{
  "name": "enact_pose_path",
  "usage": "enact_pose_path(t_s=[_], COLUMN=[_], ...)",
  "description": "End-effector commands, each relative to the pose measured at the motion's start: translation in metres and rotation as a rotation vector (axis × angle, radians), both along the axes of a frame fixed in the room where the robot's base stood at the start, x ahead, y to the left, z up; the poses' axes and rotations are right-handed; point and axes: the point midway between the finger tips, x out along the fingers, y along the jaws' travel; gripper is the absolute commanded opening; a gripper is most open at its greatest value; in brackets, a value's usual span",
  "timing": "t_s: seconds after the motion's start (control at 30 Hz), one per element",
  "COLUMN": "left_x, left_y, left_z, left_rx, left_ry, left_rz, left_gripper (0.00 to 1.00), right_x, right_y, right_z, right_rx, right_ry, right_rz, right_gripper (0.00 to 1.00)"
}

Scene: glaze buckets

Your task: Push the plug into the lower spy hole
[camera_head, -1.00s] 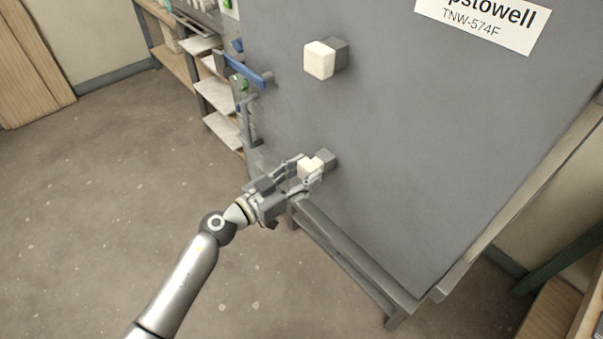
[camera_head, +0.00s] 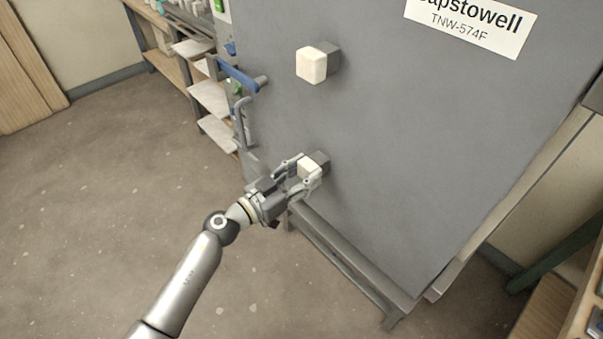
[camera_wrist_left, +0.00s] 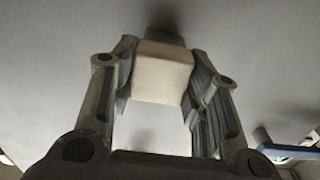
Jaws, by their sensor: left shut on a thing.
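The lower plug, a cream block (camera_head: 308,168), sits at a dark grey square fitting (camera_head: 322,160) on the kiln's grey door (camera_head: 400,150). My left gripper (camera_head: 309,176) is shut on this plug, one finger on each side. In the left wrist view the plug (camera_wrist_left: 163,72) lies between the fingers, with the dark fitting (camera_wrist_left: 165,38) right behind it. How deep the plug sits in the spy hole is hidden. A second cream plug (camera_head: 311,66) is at the upper fitting, apart from the gripper. My right gripper does not show.
A blue door handle (camera_head: 238,75) juts from the door's left edge. Shelves with pale slabs (camera_head: 208,97) stand behind it at the left. The kiln's metal stand (camera_head: 350,262) runs below the door. The floor at the left is clear.

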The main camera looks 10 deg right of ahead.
Motion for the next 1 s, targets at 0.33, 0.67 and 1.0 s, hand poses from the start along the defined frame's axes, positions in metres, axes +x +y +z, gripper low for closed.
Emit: enact_pose_path(t_s=[0.33, 0.67, 1.0], left_x=[0.0002, 0.0, 0.0], left_y=[0.0, 0.0003, 0.0003], left_z=[0.0004, -0.0004, -0.0003], left_rx=[0.0, 0.001, 0.001], left_ry=[-0.001, 0.001, 0.0], left_rz=[0.0, 0.0, 0.0], left_gripper=[0.64, 0.75, 0.78], right_x=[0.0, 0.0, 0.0], right_y=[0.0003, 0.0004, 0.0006], right_z=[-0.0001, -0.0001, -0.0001], right_rx=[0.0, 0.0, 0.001], right_ry=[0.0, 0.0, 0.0], right_rz=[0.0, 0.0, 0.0], right_gripper=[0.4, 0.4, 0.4])
